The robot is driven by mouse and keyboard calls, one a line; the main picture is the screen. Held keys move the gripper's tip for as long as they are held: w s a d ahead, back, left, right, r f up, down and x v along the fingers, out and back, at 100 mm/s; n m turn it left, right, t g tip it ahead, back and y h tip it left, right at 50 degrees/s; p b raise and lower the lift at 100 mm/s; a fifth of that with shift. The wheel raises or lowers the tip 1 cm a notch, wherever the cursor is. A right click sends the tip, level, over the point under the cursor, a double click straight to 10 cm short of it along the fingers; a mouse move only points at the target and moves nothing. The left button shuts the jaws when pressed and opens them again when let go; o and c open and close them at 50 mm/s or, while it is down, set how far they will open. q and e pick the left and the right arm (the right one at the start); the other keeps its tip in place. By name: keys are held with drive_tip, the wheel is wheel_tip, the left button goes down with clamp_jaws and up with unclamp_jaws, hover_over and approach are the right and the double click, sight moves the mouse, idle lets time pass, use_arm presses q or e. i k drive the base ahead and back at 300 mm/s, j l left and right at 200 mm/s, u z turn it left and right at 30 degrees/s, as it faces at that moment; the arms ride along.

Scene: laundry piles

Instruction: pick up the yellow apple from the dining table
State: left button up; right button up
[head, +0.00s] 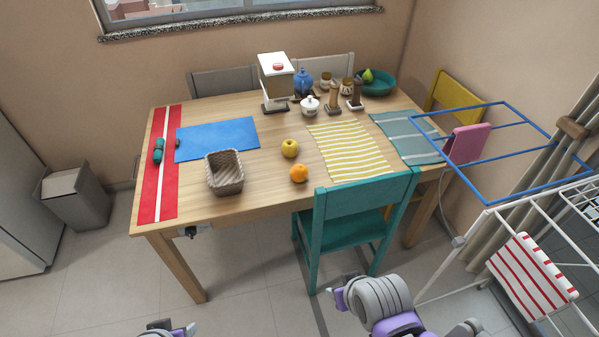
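The yellow apple (289,148) sits on the wooden dining table (260,190), near its middle. It lies just behind an orange (299,173) and to the right of a woven basket (224,173). Nothing covers the apple. My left gripper (180,331) shows only in part at the bottom edge, in front of the table and well away from the apple. My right gripper (341,296) is low in front of the teal chair, also apart from the apple.
A teal chair (345,212) stands at the table's front right. A blue mat (217,139), red runner (155,190) and yellow striped mat (348,150) lie on the table. Jars and a dispenser (277,82) stand at the back. A drying rack (470,255) is at the right.

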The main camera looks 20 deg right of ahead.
sight(290, 149)
drive_tip(key=i+l+u, duration=0.15)
drive_tip(key=u, duration=0.35)
drive_tip(key=i+l+u, duration=0.45)
drive_tip(key=i+l, duration=0.2)
drive_tip(key=l, duration=0.2)
